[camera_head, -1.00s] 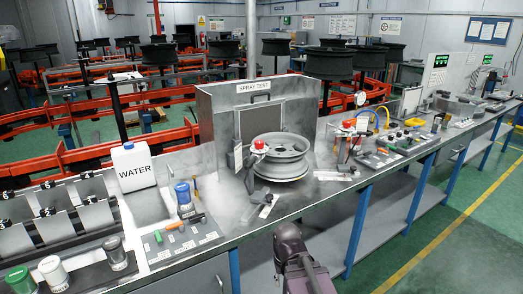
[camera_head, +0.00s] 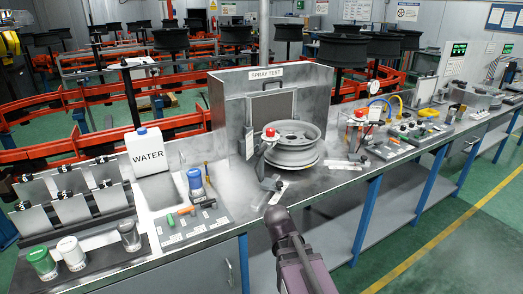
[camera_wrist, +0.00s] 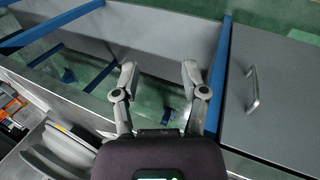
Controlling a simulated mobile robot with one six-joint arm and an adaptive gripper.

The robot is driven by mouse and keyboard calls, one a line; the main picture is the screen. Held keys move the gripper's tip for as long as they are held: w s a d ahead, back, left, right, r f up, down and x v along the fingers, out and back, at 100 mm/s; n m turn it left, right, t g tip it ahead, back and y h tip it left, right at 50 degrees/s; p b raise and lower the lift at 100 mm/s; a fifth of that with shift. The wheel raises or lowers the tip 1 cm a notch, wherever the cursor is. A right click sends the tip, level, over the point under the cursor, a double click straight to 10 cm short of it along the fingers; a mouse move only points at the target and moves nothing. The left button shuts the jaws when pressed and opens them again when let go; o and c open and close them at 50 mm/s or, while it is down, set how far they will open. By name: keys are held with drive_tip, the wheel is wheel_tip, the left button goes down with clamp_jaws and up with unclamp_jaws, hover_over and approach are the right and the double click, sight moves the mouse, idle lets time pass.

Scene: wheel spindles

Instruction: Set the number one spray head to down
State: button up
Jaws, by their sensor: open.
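The spray test station has a grey box (camera_head: 225,110) with a "SPRAY TEST" sign (camera_head: 266,73). A silver wheel (camera_head: 293,153) lies flat in front of it. A red-topped fitting (camera_head: 270,133) stands at the wheel's left edge, on a dark stand (camera_head: 270,183) at the bench; it may be a spray head, but I cannot read any number on it. My gripper is open and empty in the wrist view (camera_wrist: 158,75), its two fingers apart over the bench's lower shelf and floor. In the head view my arm is in front of the bench and the fingertips cannot be made out.
The bench (camera_head: 325,182) carries a white WATER jug (camera_head: 148,152), a blue-capped bottle (camera_head: 195,182) and several cups at left. A second red-topped device (camera_head: 360,114) and hand tools lie at right. In the wrist view a drawer handle (camera_wrist: 253,90) is at right.

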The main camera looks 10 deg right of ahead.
drive_tip(key=w+a+r+n+t+h+p, duration=0.1)
drive_tip(key=w+r+n+t+h, duration=0.2)
drive_tip(key=w+r+n, duration=0.25)
drive_tip(key=n+t+h+p, duration=0.3)
drive_tip(key=n+t, duration=0.7)
drive_tip(key=n, duration=0.8)
approach(261, 150)
drive_tip(key=v, duration=0.4)
drive_tip(key=shift+d+f, duration=0.1)
drive_tip(key=shift+f, duration=0.3)
drive_tip(key=shift+w, duration=0.1)
drive_tip(key=x, duration=1.3)
drive_tip(key=shift+w+d, duration=0.15)
drive_tip(key=shift+w, duration=0.2)
clamp_jaws()
